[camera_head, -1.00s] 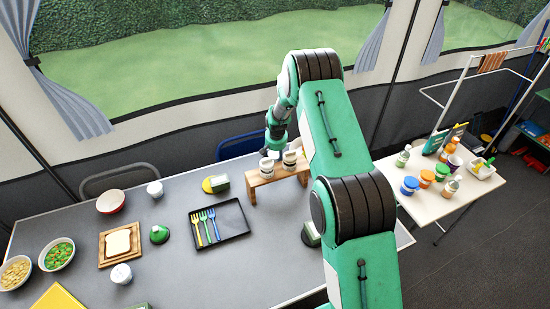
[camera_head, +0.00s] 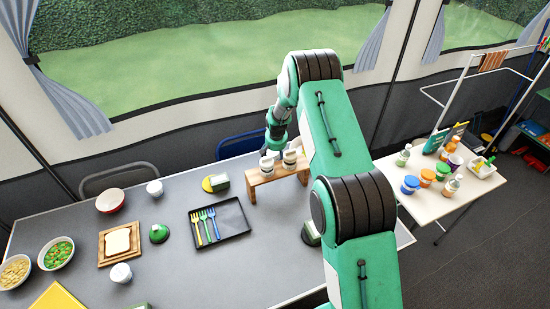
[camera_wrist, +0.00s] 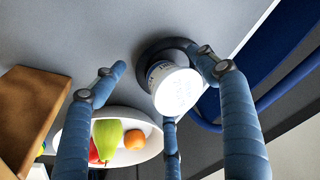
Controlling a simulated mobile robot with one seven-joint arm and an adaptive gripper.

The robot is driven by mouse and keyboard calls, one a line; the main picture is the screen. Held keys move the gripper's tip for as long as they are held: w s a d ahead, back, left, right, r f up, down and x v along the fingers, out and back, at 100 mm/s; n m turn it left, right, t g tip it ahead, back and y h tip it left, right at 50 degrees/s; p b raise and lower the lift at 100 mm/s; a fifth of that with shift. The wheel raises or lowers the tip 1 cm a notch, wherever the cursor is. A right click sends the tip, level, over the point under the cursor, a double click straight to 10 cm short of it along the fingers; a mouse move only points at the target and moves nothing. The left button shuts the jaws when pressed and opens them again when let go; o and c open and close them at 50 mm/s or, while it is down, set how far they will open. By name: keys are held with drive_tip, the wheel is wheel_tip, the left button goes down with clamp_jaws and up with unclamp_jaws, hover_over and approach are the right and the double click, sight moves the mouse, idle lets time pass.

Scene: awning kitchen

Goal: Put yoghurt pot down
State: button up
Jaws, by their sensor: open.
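A white yoghurt pot (camera_wrist: 175,90) with print on its side stands on a dark round spot (camera_wrist: 150,55) on the grey table in the wrist view. My gripper (camera_wrist: 158,62) has its blue fingers spread around the pot. The left finger is well clear of it. The right fingertip is close beside it; I cannot tell whether it touches. In the head view my gripper (camera_head: 276,138) is small, behind the wooden stand, and the pot there cannot be made out.
A wooden stand (camera_head: 265,178) with two jars is close to my gripper; its edge (camera_wrist: 30,105) shows at left in the wrist view. A white bowl (camera_wrist: 150,150) of fruit lies close by. A blue chair (camera_head: 238,146) is behind the table. A black tray (camera_head: 232,216) holds forks.

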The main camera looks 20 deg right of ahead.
drive_tip(key=shift+r+p, duration=0.35)
drive_tip(key=shift+r, duration=0.4)
drive_tip(key=p+v, duration=0.1)
drive_tip(key=v, duration=1)
drive_tip(key=shift+r+p, duration=0.2)
drive_tip(key=shift+p, duration=0.1)
